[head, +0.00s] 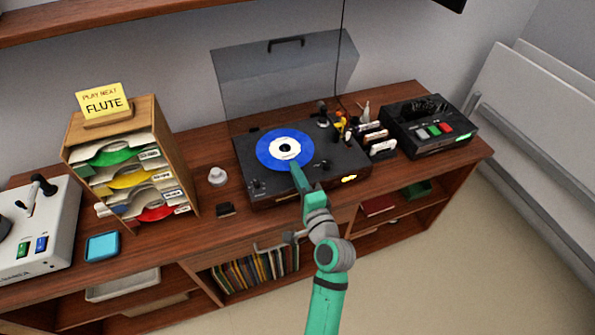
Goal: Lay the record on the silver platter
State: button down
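The blue record (270,148) with a white label and dark centre is over the deck of the black turntable (245,170). It looks level. No silver platter surface shows; the record covers that area. My gripper (295,167) reaches in from the front, its tip overlapping the record's front edge. The fingers are too small and seen from behind, so I cannot tell whether they grip the record, or whether it rests or hangs slightly above the deck.
The turntable's clear lid (285,75) stands open behind. A wooden sleeve rack (185,150) with a "FLUTE" card (104,101) is left. Small items (372,138) and a black device (430,125) stand right. A white knob-shaped item (217,176) and small black block (225,209) are nearby.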

jog(key=shift+w+a+f, duration=0.2)
jog(key=shift+w+a, duration=0.05)
jog(key=shift+w, duration=0.4)
jog(key=shift+w+a+f, duration=0.2)
jog(key=shift+w, duration=0.45)
jog(key=shift+w+a+f, duration=0.2)
jog(key=shift+w+a, duration=0.05)
jog(key=shift+w, duration=0.4)
jog(key=shift+f, duration=1.45)
jog(key=shift+f, duration=0.2)
jog(key=c, duration=2)
grip_release()
jog(key=shift+c, duration=0.6)
jog(key=v, duration=0.7)
